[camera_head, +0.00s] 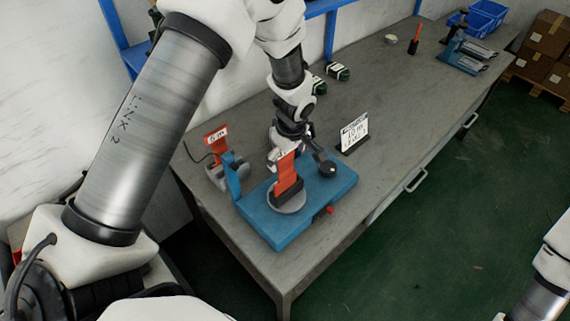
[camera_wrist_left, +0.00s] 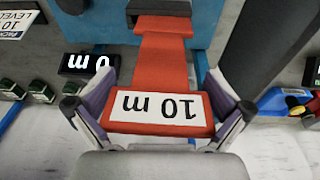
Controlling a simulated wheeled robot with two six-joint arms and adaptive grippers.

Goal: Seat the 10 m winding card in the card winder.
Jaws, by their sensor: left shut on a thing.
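My left gripper (camera_head: 284,152) is shut on the top end of the red 10 m winding card (camera_head: 288,176), above the card winder. The card is upright; its white "10 m" label (camera_wrist_left: 157,106) faces the left wrist camera between the two fingers. The card winder has a blue base (camera_head: 318,209) and a round grey plate (camera_head: 288,204). The card's lower end meets the dark holder (camera_wrist_left: 176,7) on that plate; how deep it sits I cannot tell. My right gripper is out of view.
Another red card (camera_head: 216,135) stands in a grey holder left of the winder. A crank with a black knob (camera_head: 327,169) sits by the card.

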